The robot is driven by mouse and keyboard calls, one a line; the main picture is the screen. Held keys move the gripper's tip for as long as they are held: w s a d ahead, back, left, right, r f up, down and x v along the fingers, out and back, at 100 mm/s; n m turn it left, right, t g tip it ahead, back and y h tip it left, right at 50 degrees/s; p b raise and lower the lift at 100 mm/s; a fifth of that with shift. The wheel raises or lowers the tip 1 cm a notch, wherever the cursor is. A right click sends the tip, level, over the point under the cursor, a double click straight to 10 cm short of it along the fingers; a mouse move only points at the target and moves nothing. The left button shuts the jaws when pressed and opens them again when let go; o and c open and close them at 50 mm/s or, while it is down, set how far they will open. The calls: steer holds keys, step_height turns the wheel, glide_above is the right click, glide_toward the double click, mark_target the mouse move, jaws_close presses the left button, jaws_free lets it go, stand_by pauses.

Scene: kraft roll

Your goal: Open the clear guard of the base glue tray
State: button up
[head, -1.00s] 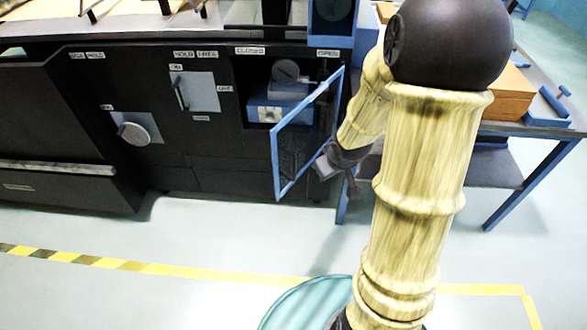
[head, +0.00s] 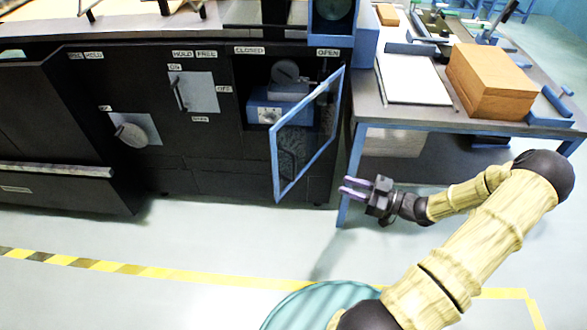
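The clear guard (head: 307,133) is a blue-framed transparent panel on the front of the dark machine. It stands swung outward from the bay, hinged on the right under the "OPEN" label. Behind it the base glue tray unit (head: 277,108), blue with a grey roller part on top, shows in the open bay. My gripper (head: 352,188) is to the right of the guard's lower part, apart from it, with its fingers pointing left. The two purple-tinted fingers are spread with nothing between them.
A blue-legged table (head: 365,140) stands on the right, with a wooden box (head: 490,80) and a white sheet (head: 412,82) on it. A lever plate (head: 195,92) and a round knob (head: 132,133) are on the machine front. The floor before the machine is clear.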

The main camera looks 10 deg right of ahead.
steer(key=shift+w, duration=0.1)
glide_toward(294, 178)
steer(key=w+a+r, duration=0.1)
steer(key=w+a, duration=0.1)
steer(key=w+a+r, duration=0.1)
steer(key=w+a, duration=0.1)
steer(key=a, duration=0.1)
steer(key=w+a+r, duration=0.1)
steer(key=w+a, duration=0.1)
steer(key=shift+w+a+r, duration=0.35)
steer(key=shift+a, duration=0.05)
jaws_close()
